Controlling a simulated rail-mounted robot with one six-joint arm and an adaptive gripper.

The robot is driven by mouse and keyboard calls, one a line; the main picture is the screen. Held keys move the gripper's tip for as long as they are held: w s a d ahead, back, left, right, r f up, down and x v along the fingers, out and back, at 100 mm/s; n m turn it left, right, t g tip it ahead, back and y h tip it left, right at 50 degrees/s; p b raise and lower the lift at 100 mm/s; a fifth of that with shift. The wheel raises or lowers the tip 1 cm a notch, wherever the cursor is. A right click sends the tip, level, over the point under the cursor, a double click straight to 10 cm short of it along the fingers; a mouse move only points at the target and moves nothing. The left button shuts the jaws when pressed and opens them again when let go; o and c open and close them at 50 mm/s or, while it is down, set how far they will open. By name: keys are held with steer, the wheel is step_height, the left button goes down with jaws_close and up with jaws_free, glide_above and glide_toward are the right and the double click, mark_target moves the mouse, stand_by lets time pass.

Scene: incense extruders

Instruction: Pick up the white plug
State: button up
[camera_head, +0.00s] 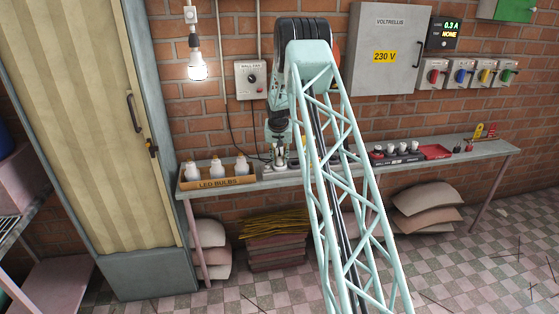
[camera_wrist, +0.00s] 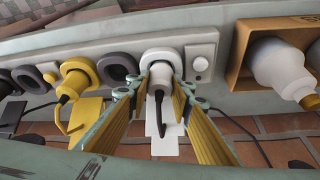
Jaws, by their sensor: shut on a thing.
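The white plug (camera_wrist: 160,76) is in the middle of the wrist view, with a dark cord curving from its end. It sits at a white round socket (camera_wrist: 163,53) of a pale power strip (camera_wrist: 201,42); I cannot tell whether it is fully seated. My gripper (camera_wrist: 158,88) has its yellow-padded fingers on both sides of the plug and is shut on it. In the head view my gripper (camera_head: 280,152) is low over the bench, left of the middle, and the plug is too small to make out there.
The strip also has dark sockets (camera_wrist: 117,67) and a yellow plug (camera_wrist: 76,83) with a cord. A box of LED bulbs (camera_head: 220,182) stands at the left end of the bench (camera_head: 465,150). Several bulbs and a red tray (camera_head: 436,152) lie to the right. The brick wall is close behind.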

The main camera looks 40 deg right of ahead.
mark_target(279, 156)
steer(key=shift+r, duration=1.6)
steer(key=s+a, duration=0.1)
steer(key=s, duration=0.6)
steer(key=s+a+r+p, duration=0.1)
steer(key=s+a, duration=0.1)
steer(key=s, duration=0.6)
steer(key=shift+s+a+r, duration=0.25)
steer(key=shift+s, duration=0.05)
steer(key=shift+w, duration=0.1)
